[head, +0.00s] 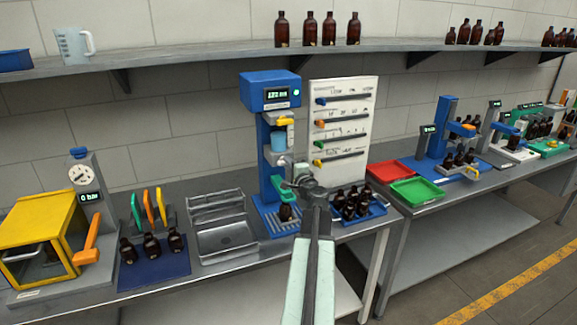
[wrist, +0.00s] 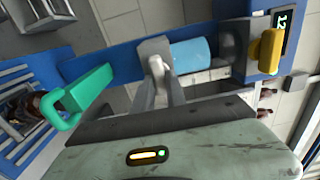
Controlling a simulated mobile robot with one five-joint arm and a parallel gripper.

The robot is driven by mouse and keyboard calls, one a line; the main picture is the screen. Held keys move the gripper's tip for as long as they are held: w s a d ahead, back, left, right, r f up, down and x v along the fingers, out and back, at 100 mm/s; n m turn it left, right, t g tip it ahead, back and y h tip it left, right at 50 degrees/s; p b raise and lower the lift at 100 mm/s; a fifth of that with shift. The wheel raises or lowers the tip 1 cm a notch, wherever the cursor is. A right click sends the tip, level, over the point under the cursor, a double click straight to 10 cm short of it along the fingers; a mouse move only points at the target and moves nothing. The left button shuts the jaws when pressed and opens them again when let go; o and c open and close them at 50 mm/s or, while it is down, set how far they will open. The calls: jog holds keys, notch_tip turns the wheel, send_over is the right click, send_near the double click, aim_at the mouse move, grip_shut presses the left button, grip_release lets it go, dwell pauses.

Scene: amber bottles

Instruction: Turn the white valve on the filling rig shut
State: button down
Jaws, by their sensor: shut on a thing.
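The filling rig (head: 272,100) is a blue column with a lit display at the middle of the bench in the head view. In the wrist view its column (wrist: 105,62) lies sideways. The white valve (wrist: 157,66) shows between my fingers below the light-blue cylinder (wrist: 192,54). My gripper (wrist: 162,84) is shut on the white valve, its fingers on either side of it. In the head view my gripper (head: 299,174) reaches the front of the rig, and my arm hides part of the rig. The valve's exact angle is hard to tell.
A green handle (wrist: 85,93) sits beside the valve, and a yellow knob (wrist: 270,50) is near the display. A brown bottle (head: 286,212) stands on the rig's base. A blue tray of bottles (head: 374,209) is close on the right. A grey metal tray (head: 225,238) is left.

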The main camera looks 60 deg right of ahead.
jog(key=shift+w, duration=0.1)
jog(key=c, duration=1.4)
grip_release()
jog(key=shift+a+r, duration=0.1)
jog(key=shift+o, duration=0.2)
jog(key=v, duration=0.7)
jog(key=shift+s+a, duration=0.2)
jog(key=shift+s, duration=0.05)
